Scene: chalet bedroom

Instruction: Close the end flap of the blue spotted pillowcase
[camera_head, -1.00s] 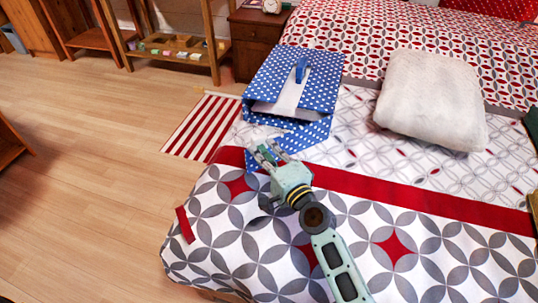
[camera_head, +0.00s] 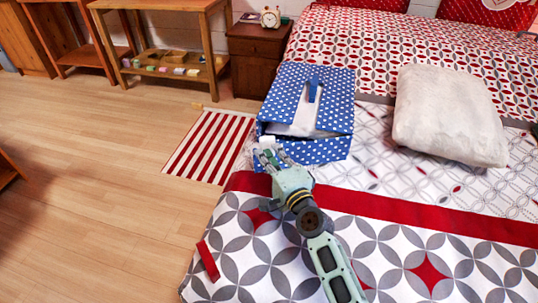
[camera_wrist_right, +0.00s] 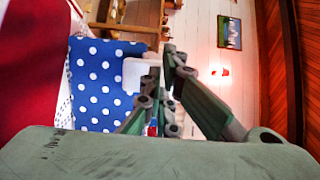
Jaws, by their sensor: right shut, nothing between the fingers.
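The blue spotted pillowcase (camera_head: 338,92) lies near the left edge of the bed, its open end towards me, with white filling (camera_head: 298,130) showing in the opening. Its end flap (camera_head: 322,151) stands raised at the near end, below the opening, and does not cover it. A white strip with a blue piece (camera_head: 314,86) lies on top. My right gripper (camera_head: 268,156) is shut and empty at the flap's left corner; whether it touches is unclear. In the right wrist view, the fingers (camera_wrist_right: 172,72) show beside the spotted cloth (camera_wrist_right: 100,85). My left gripper is not in view.
A white pillow (camera_head: 450,112) lies to the right on the bed. A red band (camera_head: 400,208) crosses the cover nearer me. A striped rug (camera_head: 208,147), a nightstand (camera_head: 257,50) and a wooden shelf (camera_head: 170,65) stand left and behind. The floor is clear.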

